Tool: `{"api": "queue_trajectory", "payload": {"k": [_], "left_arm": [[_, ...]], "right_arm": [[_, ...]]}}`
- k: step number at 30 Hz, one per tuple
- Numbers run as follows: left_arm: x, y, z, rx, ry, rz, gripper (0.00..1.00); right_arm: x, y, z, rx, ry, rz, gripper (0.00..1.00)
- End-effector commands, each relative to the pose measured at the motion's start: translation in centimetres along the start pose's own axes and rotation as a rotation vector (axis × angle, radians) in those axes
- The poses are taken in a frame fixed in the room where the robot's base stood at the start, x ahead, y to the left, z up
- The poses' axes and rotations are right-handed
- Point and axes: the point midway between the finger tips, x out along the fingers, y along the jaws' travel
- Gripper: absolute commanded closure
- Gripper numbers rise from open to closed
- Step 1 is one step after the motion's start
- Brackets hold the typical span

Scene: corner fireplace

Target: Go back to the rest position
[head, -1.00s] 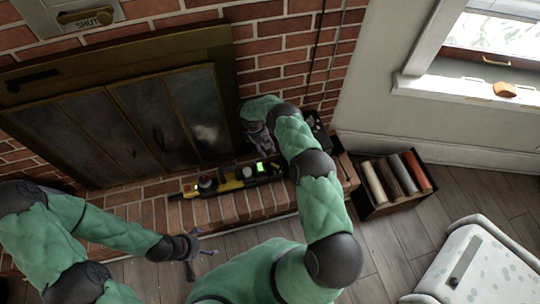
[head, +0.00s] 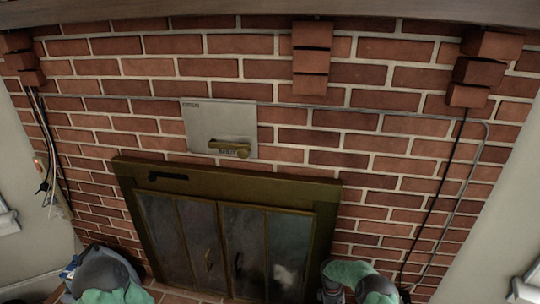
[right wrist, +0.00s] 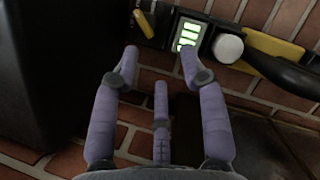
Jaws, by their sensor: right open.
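My right gripper (right wrist: 160,60) is open and empty in the right wrist view, its purple-grey fingers spread above the brick hearth (right wrist: 125,138). Its fingertips are close to a device with lit green bars (right wrist: 189,34); I cannot tell whether they touch it. In the head view only parts of my arms show along the bottom edge, the right one just right of the fireplace doors. My left gripper is out of view.
The fireplace (head: 222,245) has closed glass doors. A white knob (right wrist: 228,46), a yellow-and-black tool (right wrist: 275,50) and a large black object (right wrist: 45,70) surround my right gripper.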

Motion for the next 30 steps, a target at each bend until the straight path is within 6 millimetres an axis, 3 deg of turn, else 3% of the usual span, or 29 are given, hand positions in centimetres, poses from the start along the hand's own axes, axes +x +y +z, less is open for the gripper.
{"api": "queue_trajectory", "payload": {"k": [7,14,21,30], "left_arm": [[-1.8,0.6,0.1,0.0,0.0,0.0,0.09],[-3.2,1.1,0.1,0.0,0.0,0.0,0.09],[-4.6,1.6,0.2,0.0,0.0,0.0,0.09],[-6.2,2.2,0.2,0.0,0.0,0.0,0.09]], "right_arm": [[0.2,-8.7,0.3,0.045,0.156,-0.145,0.56],[-0.7,-16.7,2.5,0.161,0.278,-0.278,0.56],[-2.9,-23.9,7.0,0.337,0.363,-0.384,0.56],[-6.2,-29.9,14.6,0.576,0.418,-0.435,0.56]]}}
